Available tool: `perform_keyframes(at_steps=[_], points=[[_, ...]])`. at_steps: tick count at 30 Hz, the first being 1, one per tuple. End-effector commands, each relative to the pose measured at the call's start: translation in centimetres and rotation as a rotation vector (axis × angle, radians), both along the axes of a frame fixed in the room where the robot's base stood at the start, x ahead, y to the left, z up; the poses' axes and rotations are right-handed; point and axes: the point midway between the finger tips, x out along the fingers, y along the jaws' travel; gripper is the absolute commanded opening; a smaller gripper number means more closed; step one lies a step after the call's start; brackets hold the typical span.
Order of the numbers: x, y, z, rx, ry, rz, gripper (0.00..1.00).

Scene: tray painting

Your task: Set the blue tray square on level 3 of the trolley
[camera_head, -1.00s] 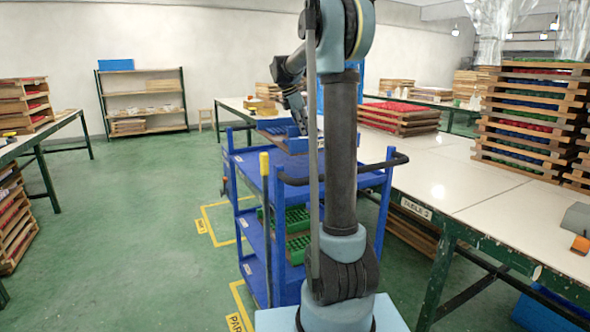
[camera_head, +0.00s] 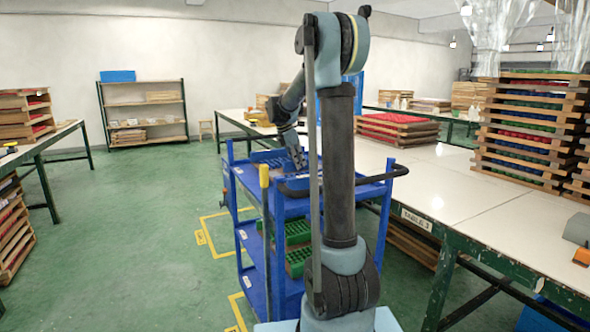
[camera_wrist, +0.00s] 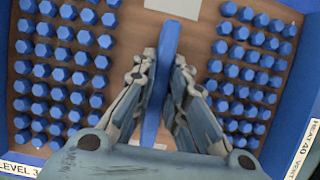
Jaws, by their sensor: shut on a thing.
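The blue tray (camera_wrist: 128,38), a brown board with rows of blue hexagonal pieces on both sides, fills most of the wrist view. A blue upright bar (camera_wrist: 169,45) runs along its middle. My gripper (camera_wrist: 166,60) is shut on this bar. In the head view my gripper (camera_head: 300,166) is over the top shelf of the blue trolley (camera_head: 292,206), with the tray (camera_head: 268,156) at or just above that shelf. I cannot tell whether it rests. A LEVEL 3 label (camera_wrist: 20,168) shows at lower left of the wrist view. My arm hides part of the trolley.
Green trays (camera_head: 298,232) sit on the trolley's middle level. A white table (camera_head: 440,190) with tray stacks stands close on the right. Floor is clear on the left.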

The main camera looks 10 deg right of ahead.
Motion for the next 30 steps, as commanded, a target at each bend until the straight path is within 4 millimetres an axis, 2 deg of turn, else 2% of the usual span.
perform_keyframes(at_steps=[3, 6, 14, 15, 17, 30], points=[[0.0, 0.0, -1.5, -0.001, 0.0, 0.0, 0.0], [0.0, 0.0, -2.1, -0.001, 0.0, 0.0, 0.0], [0.0, 0.0, -2.2, 0.0, 0.0, 0.0, 0.0], [0.0, 0.0, -2.3, 0.0, 0.0, 0.0, 0.18], [0.0, 0.0, -2.3, 0.0, 0.0, 0.0, 0.31], [-0.1, 0.2, -1.8, 0.0, 0.0, 0.001, 0.33]])
